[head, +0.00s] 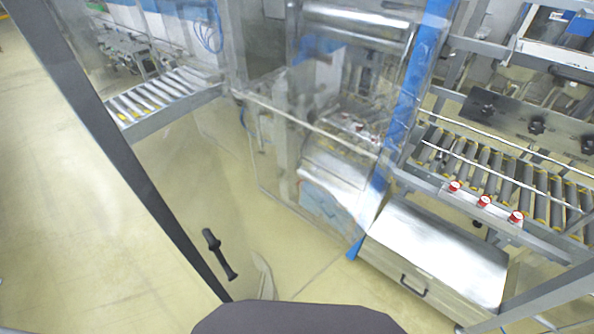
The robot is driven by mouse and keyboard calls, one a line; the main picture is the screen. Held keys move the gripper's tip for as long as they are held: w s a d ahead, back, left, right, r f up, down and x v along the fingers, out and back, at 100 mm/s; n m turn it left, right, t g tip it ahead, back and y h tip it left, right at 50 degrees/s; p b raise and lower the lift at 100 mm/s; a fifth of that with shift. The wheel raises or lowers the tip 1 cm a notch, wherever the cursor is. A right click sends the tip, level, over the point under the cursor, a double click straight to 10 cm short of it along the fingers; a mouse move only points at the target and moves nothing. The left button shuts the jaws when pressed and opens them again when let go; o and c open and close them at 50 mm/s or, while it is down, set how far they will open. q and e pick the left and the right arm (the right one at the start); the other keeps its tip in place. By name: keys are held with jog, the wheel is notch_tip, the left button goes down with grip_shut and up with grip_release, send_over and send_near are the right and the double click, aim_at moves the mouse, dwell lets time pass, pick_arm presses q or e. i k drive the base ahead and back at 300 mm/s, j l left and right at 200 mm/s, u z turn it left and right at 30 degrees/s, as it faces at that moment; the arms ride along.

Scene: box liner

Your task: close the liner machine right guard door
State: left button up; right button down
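A clear guard door with a dark grey frame (118,150) stands at the left in the head view. Its frame edge runs slanting from the top left down to the bottom middle. A black bar handle (220,255) sits on the door near the lower end of this edge. The door appears to stand open, swung out toward me from the machine. Its hinge side is hard to make out through the clear panels. Neither of my grippers is in view.
A blue post (408,100) stands right of centre. A metal cabinet (435,255) with a black handle is at the lower right, below a roller conveyor (500,180) with red buttons (484,201). Another roller conveyor (165,95) is at the upper left. Bare floor (60,220) lies left of the door.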

aim_at(35, 21)
jog(key=j+z, duration=0.25)
jog(key=j, duration=0.75)
jog(key=j+z, duration=1.95)
